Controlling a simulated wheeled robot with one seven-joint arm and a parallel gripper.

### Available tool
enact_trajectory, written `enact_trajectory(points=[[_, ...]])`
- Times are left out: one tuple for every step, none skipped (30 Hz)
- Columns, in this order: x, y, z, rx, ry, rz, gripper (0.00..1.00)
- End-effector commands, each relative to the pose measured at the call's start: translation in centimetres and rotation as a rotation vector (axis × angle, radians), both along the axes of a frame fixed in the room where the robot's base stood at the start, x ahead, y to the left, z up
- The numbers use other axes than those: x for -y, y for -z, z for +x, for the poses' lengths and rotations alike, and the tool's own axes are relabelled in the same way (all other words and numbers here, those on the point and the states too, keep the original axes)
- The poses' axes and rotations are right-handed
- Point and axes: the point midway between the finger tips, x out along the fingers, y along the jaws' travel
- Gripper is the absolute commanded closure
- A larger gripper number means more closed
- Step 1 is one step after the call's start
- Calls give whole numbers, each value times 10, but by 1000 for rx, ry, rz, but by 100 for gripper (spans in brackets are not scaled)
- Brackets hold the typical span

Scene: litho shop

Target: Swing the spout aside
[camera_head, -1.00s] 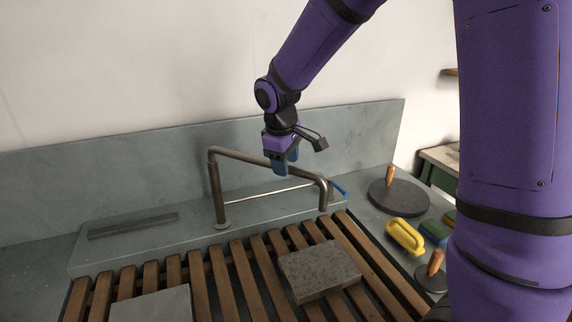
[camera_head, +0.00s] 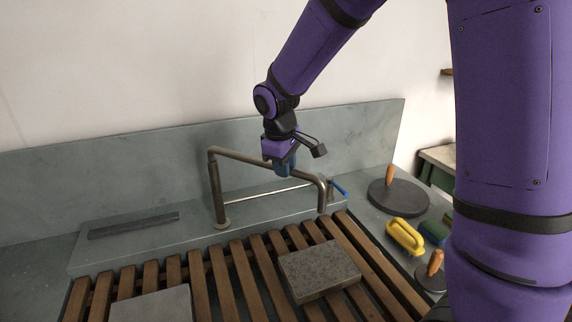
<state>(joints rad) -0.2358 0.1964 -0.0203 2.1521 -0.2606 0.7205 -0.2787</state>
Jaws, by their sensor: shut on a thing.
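The spout (camera_head: 240,156) is a bent metal pipe. It rises from an upright post (camera_head: 217,195) on the grey ledge, runs to the right and bends down at its free end (camera_head: 321,195). My gripper (camera_head: 286,170) is shut on the spout's horizontal run, right of its middle. The fingers hide the piece of pipe between them. The outlet hangs over the back edge of the slatted wooden rack, near its right part.
A grey stone slab (camera_head: 320,270) lies on the slatted rack (camera_head: 235,265); a paler slab (camera_head: 152,304) lies front left. A blue lever (camera_head: 339,188) is behind the outlet.

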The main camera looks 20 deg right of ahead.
Motion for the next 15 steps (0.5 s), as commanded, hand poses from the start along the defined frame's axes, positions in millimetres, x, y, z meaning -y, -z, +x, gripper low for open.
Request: enact_trajectory(points=[[-3, 0, -2, -1, 10, -1, 100], [-6, 0, -4, -1, 22, -1, 100], [-9, 0, -7, -2, 38, 0, 100], [-12, 0, -9, -1, 51, 0, 100], [-16, 0, -12, -1, 67, -1, 100], [-21, 0, -15, -1, 91, -1, 100], [-26, 0, -17, 0, 111, 0, 100], [-31, 0, -20, 0, 132, 0, 100], [-38, 0, -24, -1, 164, -1, 100], [-43, 0, -27, 0, 188, -1, 100], [-49, 0, -30, 0, 213, -1, 100], [-57, 0, -34, 0, 250, -1, 100], [-64, 0, -37, 0, 277, -1, 100], [-70, 0, -39, 0, 306, 0, 100], [-80, 0, -43, -1, 343, -1, 100]])
